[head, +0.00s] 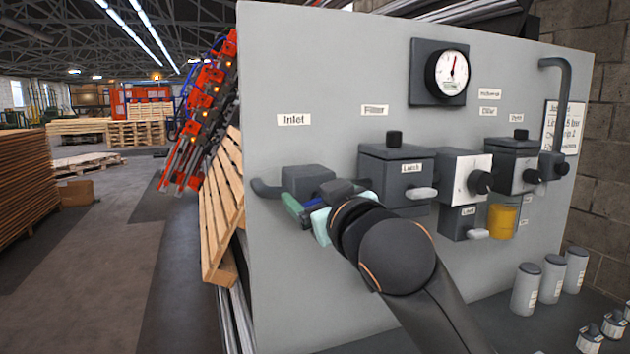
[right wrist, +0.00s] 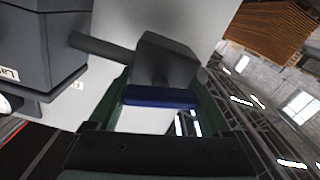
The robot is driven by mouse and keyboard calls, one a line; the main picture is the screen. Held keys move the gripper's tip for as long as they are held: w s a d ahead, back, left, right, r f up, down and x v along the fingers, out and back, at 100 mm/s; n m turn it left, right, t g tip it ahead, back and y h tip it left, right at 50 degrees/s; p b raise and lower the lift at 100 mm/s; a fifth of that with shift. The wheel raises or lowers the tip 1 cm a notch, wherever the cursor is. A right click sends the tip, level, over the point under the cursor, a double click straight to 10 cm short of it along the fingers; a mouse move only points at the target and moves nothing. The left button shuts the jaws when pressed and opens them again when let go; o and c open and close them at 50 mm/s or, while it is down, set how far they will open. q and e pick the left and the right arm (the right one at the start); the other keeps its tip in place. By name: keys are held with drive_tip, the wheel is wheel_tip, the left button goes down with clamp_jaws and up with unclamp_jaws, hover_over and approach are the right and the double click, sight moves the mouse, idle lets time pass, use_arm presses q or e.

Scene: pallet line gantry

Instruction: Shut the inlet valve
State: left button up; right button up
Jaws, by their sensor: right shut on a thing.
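The inlet valve is a dark grey block (head: 308,177) on the grey panel, below the "Inlet" label (head: 294,120). Its blue handle (head: 318,203) is mostly hidden behind my right gripper (head: 308,214) in the head view. In the right wrist view the valve block (right wrist: 166,62) joins a dark pipe, and the blue handle (right wrist: 160,97) lies crosswise between the fingers. My right gripper is shut on this handle. My left gripper is not in view.
Right of the valve sit a dark filter box (head: 397,170) with a latch, a box with a knob (head: 480,182), and a yellow cup (head: 502,221). A gauge (head: 447,74) is above. Grey canisters (head: 525,290) stand at lower right. A wooden pallet (head: 224,205) leans left of the panel.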

drive_tip(key=n+p, duration=1.2)
drive_tip(key=n, duration=0.1)
drive_tip(key=shift+a+f+n+p, duration=0.15)
drive_tip(key=shift+n+p, duration=0.15)
drive_tip(key=shift+p, duration=0.05)
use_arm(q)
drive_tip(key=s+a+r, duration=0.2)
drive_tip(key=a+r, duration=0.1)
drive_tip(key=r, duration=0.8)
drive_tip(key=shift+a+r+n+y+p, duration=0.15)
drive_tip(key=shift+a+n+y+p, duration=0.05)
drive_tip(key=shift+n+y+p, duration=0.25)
use_arm(e)
drive_tip(key=shift+f+n, duration=0.1)
drive_tip(key=shift+n, duration=0.5)
drive_tip(key=o, duration=1.2)
drive_tip(key=shift+c, duration=0.2)
